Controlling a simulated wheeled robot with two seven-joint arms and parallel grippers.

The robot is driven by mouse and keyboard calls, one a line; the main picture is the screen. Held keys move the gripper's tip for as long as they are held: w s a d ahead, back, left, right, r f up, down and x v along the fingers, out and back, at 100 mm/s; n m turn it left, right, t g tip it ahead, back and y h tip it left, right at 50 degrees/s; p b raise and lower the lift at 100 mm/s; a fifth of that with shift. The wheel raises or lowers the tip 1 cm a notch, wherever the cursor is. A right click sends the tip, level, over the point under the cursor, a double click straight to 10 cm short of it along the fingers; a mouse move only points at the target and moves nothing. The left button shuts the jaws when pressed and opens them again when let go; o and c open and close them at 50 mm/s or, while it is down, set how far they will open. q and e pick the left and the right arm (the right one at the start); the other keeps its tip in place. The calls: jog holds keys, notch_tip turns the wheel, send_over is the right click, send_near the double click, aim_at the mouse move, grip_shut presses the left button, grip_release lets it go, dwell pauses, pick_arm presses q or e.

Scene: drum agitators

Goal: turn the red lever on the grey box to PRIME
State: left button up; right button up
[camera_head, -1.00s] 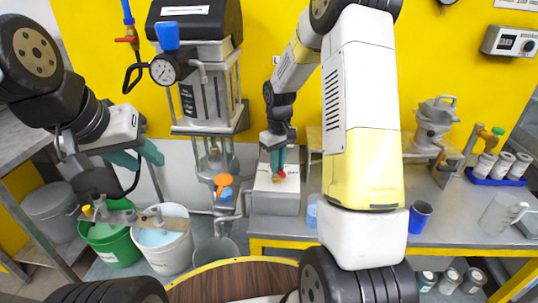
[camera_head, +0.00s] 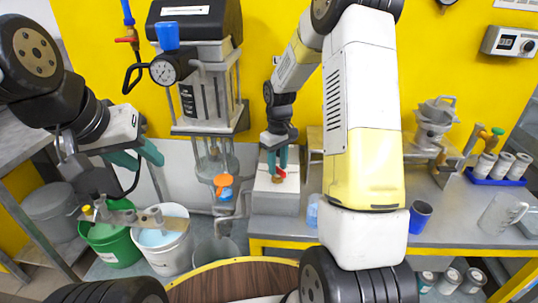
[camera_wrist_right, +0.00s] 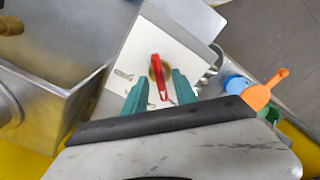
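In the right wrist view the lever (camera_wrist_right: 157,72) points up the picture, slightly left, and the small label marks are unreadable. My right gripper (camera_head: 277,172) is over the box top, fingers pointing down around the lever. In the wrist view its teal fingertips (camera_wrist_right: 160,80) are apart, one on each side of the lever's hub, with gaps visible. My left gripper (camera_head: 143,160) is open and empty, above the buckets.
A green bucket (camera_head: 112,247) and a white bucket (camera_head: 165,250) stand left of the box. A blue cup (camera_head: 420,214) and a clear jug (camera_head: 500,215) stand on the bench (camera_head: 455,220) at right.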

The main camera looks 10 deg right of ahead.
aim_at(278, 168)
notch_tip(278, 168, up, 8)
jog(key=shift+f, duration=0.1)
dwell(0.4)
pick_arm(q)
jog(key=shift+o, duration=0.4)
dwell(0.9)
